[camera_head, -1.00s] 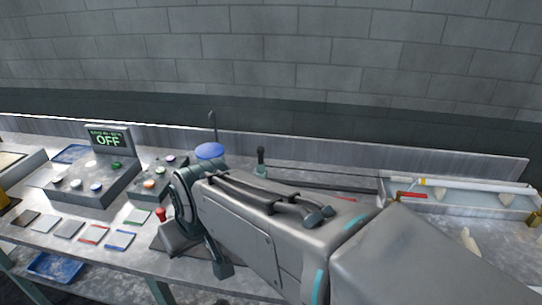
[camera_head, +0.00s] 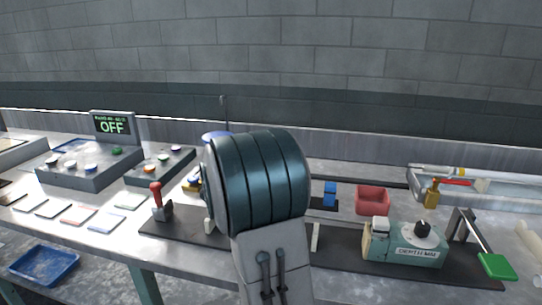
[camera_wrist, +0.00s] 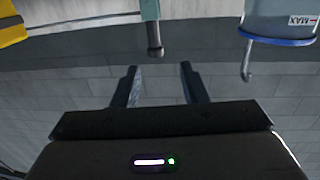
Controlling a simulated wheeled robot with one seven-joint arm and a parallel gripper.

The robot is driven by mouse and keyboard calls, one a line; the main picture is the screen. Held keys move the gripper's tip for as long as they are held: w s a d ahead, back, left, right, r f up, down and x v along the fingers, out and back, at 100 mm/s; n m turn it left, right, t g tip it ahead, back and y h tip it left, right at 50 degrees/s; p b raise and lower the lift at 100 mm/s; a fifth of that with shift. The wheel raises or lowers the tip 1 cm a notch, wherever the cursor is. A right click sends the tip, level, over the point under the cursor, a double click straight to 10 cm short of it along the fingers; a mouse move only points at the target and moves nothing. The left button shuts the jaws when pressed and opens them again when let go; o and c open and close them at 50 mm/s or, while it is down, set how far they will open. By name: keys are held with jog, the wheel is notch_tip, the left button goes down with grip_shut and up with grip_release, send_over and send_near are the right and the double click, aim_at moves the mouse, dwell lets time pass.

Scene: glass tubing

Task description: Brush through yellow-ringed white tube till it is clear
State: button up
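The white tube (camera_head: 495,175) lies along a pale tray (camera_head: 440,187) at the right edge of the head view. A yellow ring (camera_head: 461,172) shows near its left end, and its right part is cut off by the frame. My gripper (camera_wrist: 158,80) is open in the wrist view, with nothing between its two fingers. In the head view the gripper is hidden behind my arm, left of the tube and apart from it. I cannot make out a brush in the current frames.
A brass valve with a red handle (camera_head: 431,193) stands at the tray's front. A dial box (camera_head: 404,243), red bin (camera_head: 373,199), green pad (camera_head: 497,266) and red lever (camera_head: 157,200) are on the bench. A blue-rimmed container (camera_wrist: 281,24) and grey rod (camera_wrist: 154,38) are close beyond my fingers.

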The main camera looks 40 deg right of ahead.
jog(key=shift+g+h, duration=0.3)
jog(key=shift+g, duration=0.1)
jog(key=x, duration=1.4)
jog(key=shift+s+d+f, duration=0.15)
jog(key=shift+s+d, duration=0.05)
